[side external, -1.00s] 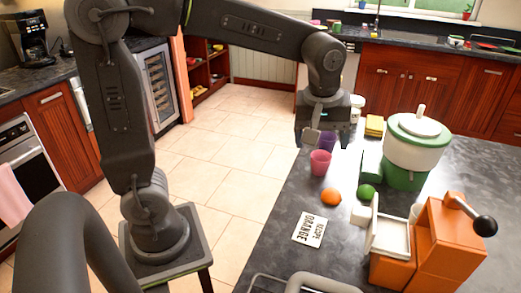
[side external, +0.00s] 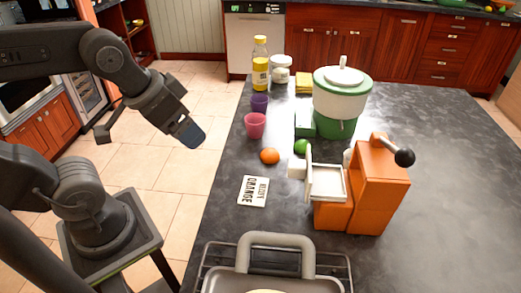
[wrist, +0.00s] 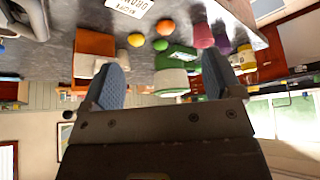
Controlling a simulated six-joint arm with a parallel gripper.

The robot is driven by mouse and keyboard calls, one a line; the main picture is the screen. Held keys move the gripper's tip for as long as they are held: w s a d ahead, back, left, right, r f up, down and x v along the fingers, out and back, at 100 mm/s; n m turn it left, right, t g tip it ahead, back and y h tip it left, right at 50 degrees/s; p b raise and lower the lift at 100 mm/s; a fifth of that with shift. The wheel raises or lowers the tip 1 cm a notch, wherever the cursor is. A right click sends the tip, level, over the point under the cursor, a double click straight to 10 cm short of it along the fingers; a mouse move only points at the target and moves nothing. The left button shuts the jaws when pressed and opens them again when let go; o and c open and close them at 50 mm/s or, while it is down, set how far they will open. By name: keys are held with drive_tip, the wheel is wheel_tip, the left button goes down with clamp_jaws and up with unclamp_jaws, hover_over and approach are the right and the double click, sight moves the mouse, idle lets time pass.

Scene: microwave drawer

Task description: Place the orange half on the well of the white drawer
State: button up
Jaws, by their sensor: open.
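The orange half (side external: 269,156) rests on the dark counter, left of the small green fruit (side external: 300,147). Its cut face is not visible. The orange fruit (wrist: 166,27) also shows in the upside-down wrist view. The white drawer (side external: 328,199) is a shallow tray with a raised rim beside the orange machine (side external: 380,190). Its well looks empty. My gripper (side external: 190,133) hangs over the floor, left of the counter and clear of the orange half. In the wrist view my gripper (wrist: 163,72) has its fingers wide apart with nothing between them.
A recipe card (side external: 253,191) lies in front of the orange half. Pink (side external: 255,125) and purple (side external: 260,103) cups, a yellow bottle (side external: 260,65) and a green-white dispenser (side external: 341,95) stand behind. A rack with a grey handle (side external: 275,240) is at the front. The right counter is clear.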

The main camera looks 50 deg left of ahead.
drive_tip(key=w+r+n+g, duration=0.1)
drive_tip(key=w+n+g, duration=0.2)
drive_tip(key=w+n, duration=0.55)
drive_tip(key=n+g, duration=0.3)
drive_tip(key=n, duration=0.3)
approach(270, 150)
drive_tip(key=f, duration=1)
drive_tip(key=shift+s+d, duration=0.1)
drive_tip(key=shift+s, duration=0.1)
drive_tip(key=shift+r, duration=0.1)
drive_tip(key=c, duration=1.1)
